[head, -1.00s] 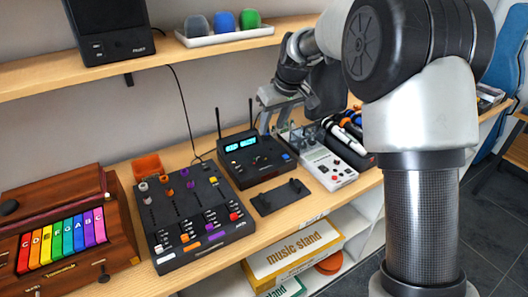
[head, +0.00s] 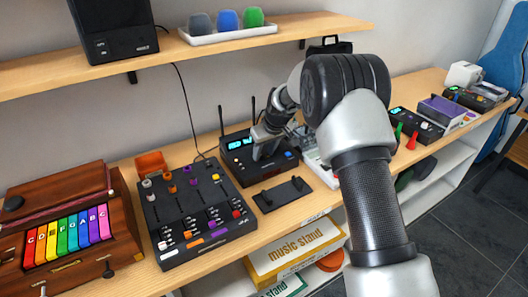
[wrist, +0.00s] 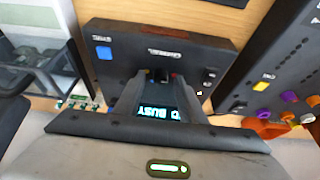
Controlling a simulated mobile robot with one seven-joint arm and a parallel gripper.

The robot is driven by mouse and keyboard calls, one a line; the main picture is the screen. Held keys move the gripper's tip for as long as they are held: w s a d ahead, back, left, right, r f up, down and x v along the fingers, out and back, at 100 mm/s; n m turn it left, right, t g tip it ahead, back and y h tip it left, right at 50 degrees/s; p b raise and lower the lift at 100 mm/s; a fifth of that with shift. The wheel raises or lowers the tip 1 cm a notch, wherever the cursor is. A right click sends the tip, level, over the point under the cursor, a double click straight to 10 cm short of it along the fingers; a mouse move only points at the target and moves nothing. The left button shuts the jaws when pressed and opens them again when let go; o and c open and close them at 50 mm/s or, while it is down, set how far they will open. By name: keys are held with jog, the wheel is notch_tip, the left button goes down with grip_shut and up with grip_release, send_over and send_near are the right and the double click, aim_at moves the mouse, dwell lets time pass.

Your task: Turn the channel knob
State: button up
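The black receiver (head: 232,168) with two antennas and a lit cyan display (head: 236,144) stands on the wooden bench. In the wrist view the receiver (wrist: 200,57) shows upside down, with a blue button (wrist: 104,53) and a label that seems to read CHANNEL. My gripper (head: 264,150) is low over the receiver's front panel, pointing down. In the wrist view its fingertips (wrist: 160,76) are at the panel just below that label. The channel knob is hidden by the gripper, so I cannot tell whether the fingers touch it or how far apart they are.
A black mixer (head: 190,232) with knobs and faders stands left of the receiver. A flat black bracket (head: 283,194) lies in front of it. A pale device (head: 315,163) is close on the right, partly behind my arm. A shelf (head: 200,48) runs above.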

jog(key=shift+f, duration=0.15)
jog(key=shift+c, duration=0.2)
grip_shut()
jog(key=shift+a+m, duration=0.1)
jog(key=shift+m, duration=0.2)
jog(key=m, duration=0.1)
jog(key=m+h, duration=0.1)
jog(key=m, duration=0.1)
jog(key=m+h+b, duration=0.1)
jog(key=m, duration=0.1)
jog(key=shift+a+t, duration=0.3)
jog(key=shift+t, duration=0.1)
jog(key=m+h, duration=0.1)
jog(key=m, duration=0.2)
jog(key=m+h, duration=0.1)
jog(key=m, duration=0.2)
jog(key=shift+a+b, duration=0.2)
jog(key=shift+b, duration=0.1)
jog(key=shift+h, duration=0.3)
jog(key=shift+g, duration=0.3)
